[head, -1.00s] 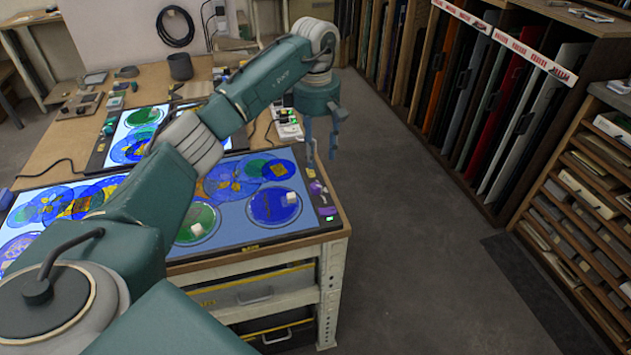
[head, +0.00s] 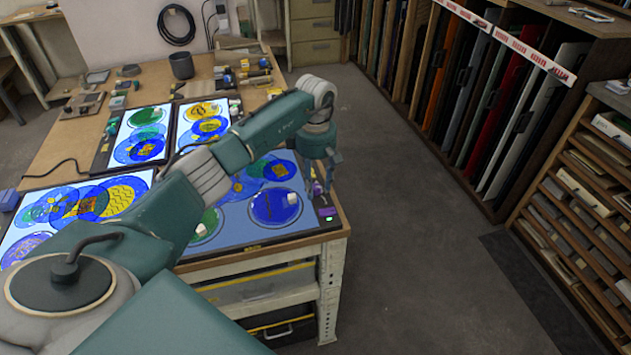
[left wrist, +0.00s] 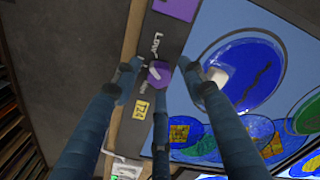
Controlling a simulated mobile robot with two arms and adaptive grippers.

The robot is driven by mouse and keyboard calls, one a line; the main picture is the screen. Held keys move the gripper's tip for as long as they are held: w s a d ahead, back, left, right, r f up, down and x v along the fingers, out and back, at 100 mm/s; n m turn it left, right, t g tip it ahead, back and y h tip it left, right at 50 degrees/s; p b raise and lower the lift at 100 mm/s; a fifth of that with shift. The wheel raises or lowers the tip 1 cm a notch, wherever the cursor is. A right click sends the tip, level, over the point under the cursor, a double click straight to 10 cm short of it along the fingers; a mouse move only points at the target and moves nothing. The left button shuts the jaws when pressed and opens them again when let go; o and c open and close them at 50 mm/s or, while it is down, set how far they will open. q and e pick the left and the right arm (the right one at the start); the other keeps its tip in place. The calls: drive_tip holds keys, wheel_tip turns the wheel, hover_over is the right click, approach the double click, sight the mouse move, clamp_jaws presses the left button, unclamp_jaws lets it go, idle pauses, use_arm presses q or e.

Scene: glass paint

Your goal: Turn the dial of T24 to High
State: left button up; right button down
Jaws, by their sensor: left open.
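The T24 dial (left wrist: 159,74) is a small purple knob on the dark edge strip of a light panel. A yellow T24 tag (left wrist: 142,110) and a white "Low" label (left wrist: 156,46) lie on either side of it along the strip. A light pointer mark shows on the knob; I cannot tell its exact setting. My left gripper (left wrist: 157,70) is open, its fingers spread around the dial from above; contact cannot be told. In the head view my left gripper (head: 325,176) hangs over the panel's right edge, partly hiding the dial. My right gripper is not in view.
The lit panel (head: 235,227) carries blue and green glass discs with white cubes on some. It lies on a workbench (head: 340,215) with more panels behind. Shelves of glass sheets (head: 480,90) stand to the right. The floor (head: 420,240) between is clear.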

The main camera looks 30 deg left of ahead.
use_arm(q)
clamp_jaws()
drive_tip(key=shift+n, duration=0.4)
idle(0.4)
drive_tip(key=shift+a+n+b, duration=0.1)
drive_tip(key=shift+n+b, duration=0.35)
drive_tip(key=shift+n, duration=0.45)
drive_tip(key=n, duration=0.4)
drive_tip(key=shift+b, duration=0.4)
drive_tip(key=n, duration=0.6)
drive_tip(key=shift+n, duration=0.4)
drive_tip(key=n, duration=0.5)
drive_tip(key=shift+s+n, duration=0.1)
drive_tip(key=shift+n, duration=0.3)
drive_tip(key=shift+d, duration=0.2)
